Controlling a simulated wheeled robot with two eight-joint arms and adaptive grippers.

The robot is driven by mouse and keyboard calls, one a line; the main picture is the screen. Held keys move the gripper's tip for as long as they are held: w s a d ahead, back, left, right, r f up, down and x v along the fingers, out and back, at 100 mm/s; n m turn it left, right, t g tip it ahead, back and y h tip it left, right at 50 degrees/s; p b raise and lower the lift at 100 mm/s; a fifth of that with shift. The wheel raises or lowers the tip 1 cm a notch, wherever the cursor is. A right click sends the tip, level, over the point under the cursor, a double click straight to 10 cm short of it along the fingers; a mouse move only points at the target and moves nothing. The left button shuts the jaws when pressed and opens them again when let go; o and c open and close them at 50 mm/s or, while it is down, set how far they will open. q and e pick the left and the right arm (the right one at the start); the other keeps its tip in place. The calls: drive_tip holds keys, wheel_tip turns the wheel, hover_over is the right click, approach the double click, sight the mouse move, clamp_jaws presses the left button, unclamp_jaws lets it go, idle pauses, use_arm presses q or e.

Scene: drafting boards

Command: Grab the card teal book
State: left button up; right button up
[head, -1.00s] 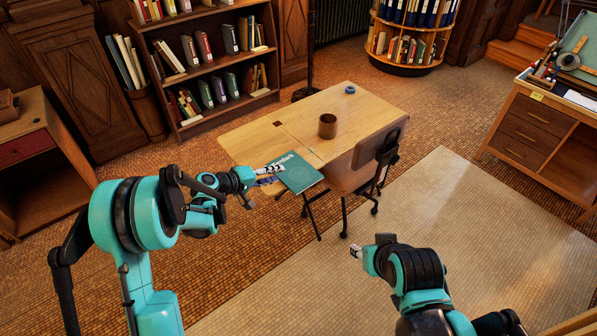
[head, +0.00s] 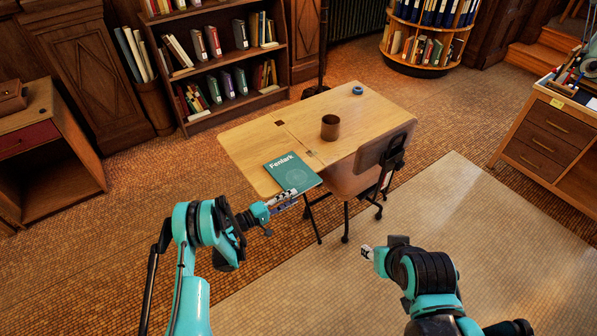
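The teal book (head: 290,170), with "Fenlark" in white on its cover, lies flat near the front edge of the wooden desk (head: 245,148). My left gripper (head: 284,199) is at the book's near edge and overlaps its near corner in the picture. Its fingers are small and seen from behind, so I cannot tell whether they are open or touch the book. My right gripper (head: 366,252) is low over the pale rug, to the right of the desk's front and apart from the book. Its finger state is unclear.
A brown cup (head: 330,127) and a blue tape roll (head: 358,90) stand on the desk. A chair (head: 372,162) is against its right side. Bookshelves (head: 216,60) stand behind. The pale rug (head: 480,240) is clear at the right.

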sight(307, 189)
use_arm(q)
drive_tip(key=shift+b+x, duration=0.4)
drive_tip(key=shift+x, duration=0.8)
drive_tip(key=x, duration=0.1)
drive_tip(key=b+x, duration=0.1)
drive_tip(key=x, duration=0.1)
drive_tip(key=b+x, duration=0.1)
drive_tip(key=x, duration=0.1)
drive_tip(key=shift+w+f, duration=0.1)
drive_tip(key=shift+f, duration=0.25)
drive_tip(key=shift+w+d+r, duration=0.1)
drive_tip(key=shift+d, duration=0.05)
clamp_jaws()
